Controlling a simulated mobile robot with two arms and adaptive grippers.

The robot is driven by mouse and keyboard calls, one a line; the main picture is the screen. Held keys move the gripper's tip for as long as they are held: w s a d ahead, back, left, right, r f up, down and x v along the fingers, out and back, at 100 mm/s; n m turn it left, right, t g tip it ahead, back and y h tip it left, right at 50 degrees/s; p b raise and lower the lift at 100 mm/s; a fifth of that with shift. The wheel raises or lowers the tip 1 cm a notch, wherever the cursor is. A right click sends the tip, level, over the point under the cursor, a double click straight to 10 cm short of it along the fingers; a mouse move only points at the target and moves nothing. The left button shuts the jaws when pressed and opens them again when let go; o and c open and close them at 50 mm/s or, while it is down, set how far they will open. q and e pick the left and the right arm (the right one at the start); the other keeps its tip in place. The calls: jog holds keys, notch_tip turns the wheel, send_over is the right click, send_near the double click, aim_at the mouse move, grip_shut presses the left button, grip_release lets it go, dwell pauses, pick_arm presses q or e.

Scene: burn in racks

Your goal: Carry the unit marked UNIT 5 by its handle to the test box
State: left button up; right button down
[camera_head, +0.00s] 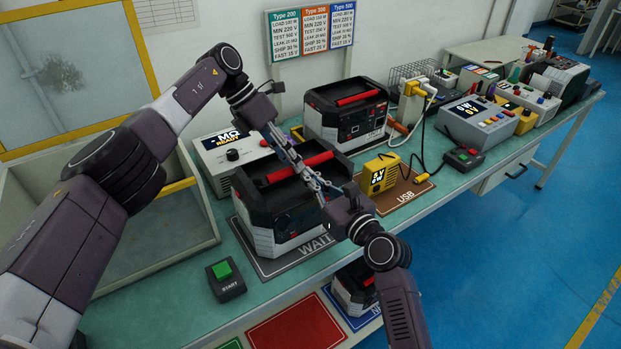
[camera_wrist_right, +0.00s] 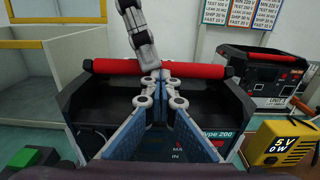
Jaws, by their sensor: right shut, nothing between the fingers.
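Two dark units with red handles stand on the bench. The rear unit (camera_head: 347,118) has a small white label that seems to read UNIT 5 in the right wrist view (camera_wrist_right: 270,101). The front unit (camera_head: 283,212) stands on the WAIT mat (camera_head: 272,266) and reads Type 200. My right gripper (camera_wrist_right: 165,76) is shut and empty, its fingertips near the front unit's red handle (camera_wrist_right: 105,66). My left gripper (camera_head: 300,165) hangs over the same handle; its fingers overlap my right gripper, so its opening is unclear. The open box with the yellow-framed lid (camera_head: 165,235), probably the test box, stands left.
A START button (camera_head: 226,280) sits in front. A READY meter (camera_head: 230,157) stands behind the front unit. A yellow load meter (camera_head: 381,174) on the USB mat (camera_head: 407,192) and its cables lie right. Another unit (camera_head: 355,287) sits on a lower shelf.

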pick_arm(q)
jog(key=shift+o, duration=0.3)
jog(key=shift+f, duration=0.25)
pick_arm(e)
jog(key=shift+r, duration=0.4)
